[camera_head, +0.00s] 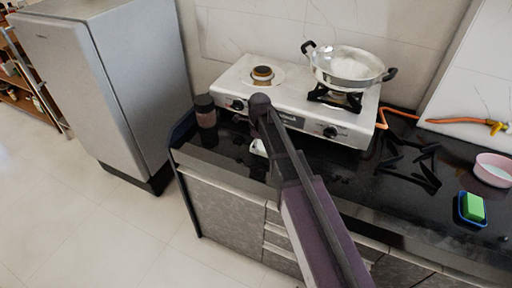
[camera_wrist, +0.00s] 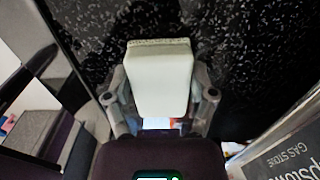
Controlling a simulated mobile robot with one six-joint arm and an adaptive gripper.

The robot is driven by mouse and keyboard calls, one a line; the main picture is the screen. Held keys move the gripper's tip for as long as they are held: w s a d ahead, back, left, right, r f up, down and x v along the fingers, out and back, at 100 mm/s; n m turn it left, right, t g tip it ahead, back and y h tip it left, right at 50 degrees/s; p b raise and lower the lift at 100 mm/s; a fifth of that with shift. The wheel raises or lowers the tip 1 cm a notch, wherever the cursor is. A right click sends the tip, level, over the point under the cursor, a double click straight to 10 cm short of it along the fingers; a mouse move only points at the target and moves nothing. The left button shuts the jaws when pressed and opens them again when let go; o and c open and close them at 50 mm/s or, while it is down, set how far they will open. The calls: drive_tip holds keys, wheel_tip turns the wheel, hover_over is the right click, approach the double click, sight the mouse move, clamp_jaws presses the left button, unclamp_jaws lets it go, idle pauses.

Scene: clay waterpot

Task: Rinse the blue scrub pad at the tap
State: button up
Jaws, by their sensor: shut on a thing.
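My gripper (camera_wrist: 160,97) is shut on a pale, whitish block (camera_wrist: 160,72) with a thin speckled grey layer along its far edge. The block looks like a sponge or pad, and no blue shows on it. In the wrist view its sides are between the two fingers, with black speckled countertop behind it. In the head view my arm hides most of the gripper, and a small pale patch (camera_head: 258,147) shows beside the arm in front of the stove. No plainly blue scrub pad and no tap are in view.
A gas stove (camera_head: 300,119) carries a steel pan (camera_head: 345,68). A dark jar (camera_head: 205,111) stands left of it. A green sponge (camera_head: 473,206) lies in a blue tray (camera_head: 460,215) at right, near a pink bowl (camera_head: 492,176) and a loose black pan support (camera_head: 418,165).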

sight(259, 144)
drive_tip(key=shift+f, duration=0.15)
drive_tip(key=o, duration=1.1)
drive_tip(key=shift+r, duration=0.2)
wheel_tip(259, 144, up, 12)
drive_tip(key=p, duration=1.2)
drive_tip(key=shift+d, duration=0.1)
idle(0.6)
